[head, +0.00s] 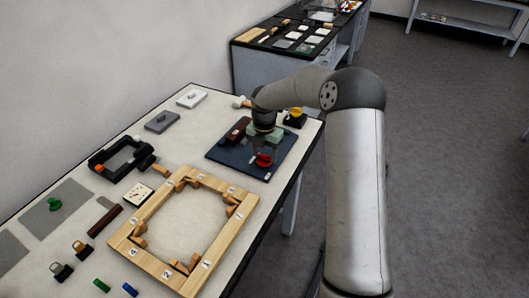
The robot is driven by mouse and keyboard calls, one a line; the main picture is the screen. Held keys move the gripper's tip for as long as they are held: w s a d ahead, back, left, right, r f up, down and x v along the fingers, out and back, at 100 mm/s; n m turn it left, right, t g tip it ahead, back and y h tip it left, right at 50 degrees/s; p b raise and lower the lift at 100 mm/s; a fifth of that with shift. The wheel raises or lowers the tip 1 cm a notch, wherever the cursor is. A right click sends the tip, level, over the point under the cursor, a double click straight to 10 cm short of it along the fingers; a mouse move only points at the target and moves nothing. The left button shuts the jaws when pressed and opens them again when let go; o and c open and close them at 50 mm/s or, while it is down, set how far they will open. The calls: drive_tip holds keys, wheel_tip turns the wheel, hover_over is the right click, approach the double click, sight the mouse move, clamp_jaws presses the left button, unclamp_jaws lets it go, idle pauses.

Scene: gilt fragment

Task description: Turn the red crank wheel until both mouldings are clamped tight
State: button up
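The red crank wheel (263,160) sits low on a dark blue board (223,155) at the table's right end. My gripper (264,150) points down just above and behind the wheel. Its fingers are small and dark here, so I cannot tell whether they touch the wheel or how far apart they are. A dark reddish-brown block (237,130) lies on the board left of my gripper. A pale green part shows at my gripper. I cannot make out the two mouldings or whether they are clamped; my gripper and arm hide part of the board.
A wooden frame (151,213) with numbered tags lies at the front of the table. A black frame fixture (122,158), grey block (162,121), white block (191,98) and black-and-yellow item (295,118) stand nearby. Another bench (285,38) is behind. Floor is clear to the right.

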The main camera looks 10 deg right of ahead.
drive_tip(key=c, duration=0.6)
drive_tip(key=shift+m, duration=0.3)
